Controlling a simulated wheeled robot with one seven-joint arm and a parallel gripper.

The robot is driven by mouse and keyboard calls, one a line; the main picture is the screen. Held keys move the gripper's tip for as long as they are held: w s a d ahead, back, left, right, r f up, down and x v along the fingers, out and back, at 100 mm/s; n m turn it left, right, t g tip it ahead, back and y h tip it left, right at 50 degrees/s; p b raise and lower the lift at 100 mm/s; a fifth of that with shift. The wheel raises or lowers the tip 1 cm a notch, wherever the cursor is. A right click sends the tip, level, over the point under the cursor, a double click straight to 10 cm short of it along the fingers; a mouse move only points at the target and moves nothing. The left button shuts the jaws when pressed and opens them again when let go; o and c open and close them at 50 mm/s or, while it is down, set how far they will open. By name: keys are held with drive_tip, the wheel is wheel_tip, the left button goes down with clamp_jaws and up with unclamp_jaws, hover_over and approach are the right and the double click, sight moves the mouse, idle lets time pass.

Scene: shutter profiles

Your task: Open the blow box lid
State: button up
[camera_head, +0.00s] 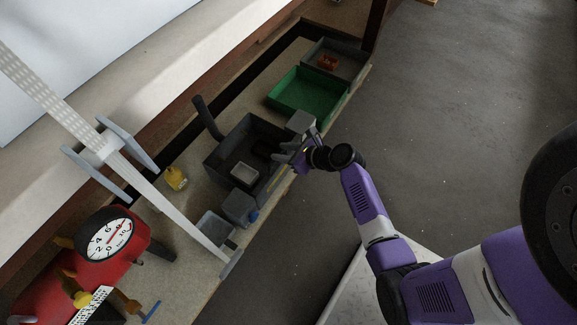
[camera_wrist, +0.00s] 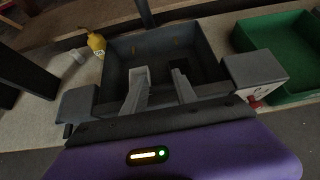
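The blow box is a dark grey box (camera_head: 216,160) on the bench in the middle of the head view. Its top looks open, and I see into its dark inside, with a small light rectangular frame (camera_head: 245,172) there. A dark upright bar (camera_head: 207,117) rises at its back edge; I cannot tell if it is the lid. My gripper (camera_head: 284,157) is at the box's front side. In the wrist view, the box's back wall (camera_wrist: 158,45) lies ahead of my gripper (camera_wrist: 160,80), whose two grey fingers are apart with nothing between them. Contact with the box is unclear.
Grey blocks (camera_head: 240,207) (camera_head: 300,122) flank the box. A green tray (camera_head: 300,92) and a grey tray (camera_head: 345,60) lie beyond it. A yellow bottle (camera_head: 176,178), a pale profile (camera_head: 165,205) and a red compressor with gauge (camera_head: 100,245) stand left. The floor at right is clear.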

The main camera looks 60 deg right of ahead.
drive_tip(key=shift+t, duration=0.3)
drive_tip(key=s+f+b, duration=0.1)
drive_tip(key=f+b, duration=0.1)
drive_tip(key=s+f+b, duration=0.1)
drive_tip(key=s+f, duration=0.1)
drive_tip(key=shift+a+b, duration=0.15)
drive_tip(key=shift+b, duration=0.25)
wheel_tip(320, 180, up, 13)
drive_tip(key=p, duration=1)
drive_tip(key=shift+w+d+f+t+p, duration=0.2)
drive_tip(key=shift+w+d+t+p, duration=0.1)
drive_tip(key=shift+w+t, duration=0.1)
drive_tip(key=shift+r+p, duration=0.1)
drive_tip(key=shift+p, duration=0.25)
